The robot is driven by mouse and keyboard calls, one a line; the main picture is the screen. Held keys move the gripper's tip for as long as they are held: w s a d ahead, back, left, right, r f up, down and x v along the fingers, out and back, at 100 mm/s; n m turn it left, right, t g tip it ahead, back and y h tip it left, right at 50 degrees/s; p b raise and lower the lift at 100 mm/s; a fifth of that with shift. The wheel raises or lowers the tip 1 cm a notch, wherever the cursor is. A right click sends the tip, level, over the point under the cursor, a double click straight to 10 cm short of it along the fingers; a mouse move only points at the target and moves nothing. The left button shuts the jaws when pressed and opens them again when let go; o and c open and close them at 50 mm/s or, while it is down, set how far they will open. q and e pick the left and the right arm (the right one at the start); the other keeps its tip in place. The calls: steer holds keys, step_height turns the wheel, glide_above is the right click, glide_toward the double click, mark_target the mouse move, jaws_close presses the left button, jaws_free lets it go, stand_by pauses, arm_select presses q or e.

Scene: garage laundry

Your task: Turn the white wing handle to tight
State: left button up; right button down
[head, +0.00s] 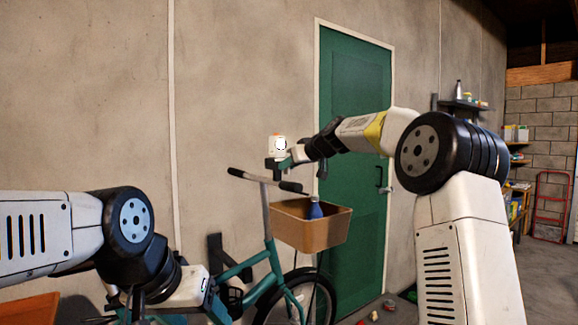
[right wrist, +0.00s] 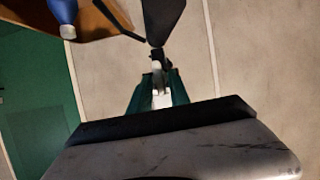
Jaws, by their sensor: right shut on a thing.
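The white wing handle (right wrist: 158,84) shows in the right wrist view as a small pale piece between the green fingers of my right gripper (right wrist: 159,93). The fingers are shut on it, one on each side, and cover part of it. In the head view my right gripper (head: 283,163) is just above the handlebar of the teal bicycle (head: 285,293), in front of the wall. The handle cannot be made out there. My left gripper (head: 155,306) is low at the left, beside the bicycle frame; its fingertips are not clear.
A brown basket (head: 329,228) holding a blue bottle (head: 315,209) is on the front of the bicycle, close below my right gripper. A green door (head: 347,105) is behind. Shelves (head: 466,105) stand at the right. Small objects lie on the floor near the door.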

steer(key=shift+w+d+f+m+g+y, duration=0.1)
steer(key=shift+d+f+m+g+y, duration=0.15)
steer(key=shift+m+y, duration=1.55)
steer(key=shift+w+d+f+m+g+y, duration=0.25)
steer(key=shift+m+y, duration=0.4)
steer(key=shift+m, duration=2.15)
steer(key=shift+d+f+m+g+y, duration=0.1)
steer(key=shift+m+g+y, duration=0.2)
steer(key=shift+m+y, duration=1.5)
steer(key=shift+a+m+h, duration=0.1)
steer(key=shift+m+h, duration=0.45)
steer(key=shift+m, duration=0.05)
steer(key=c, duration=1.5)
jaws_free()
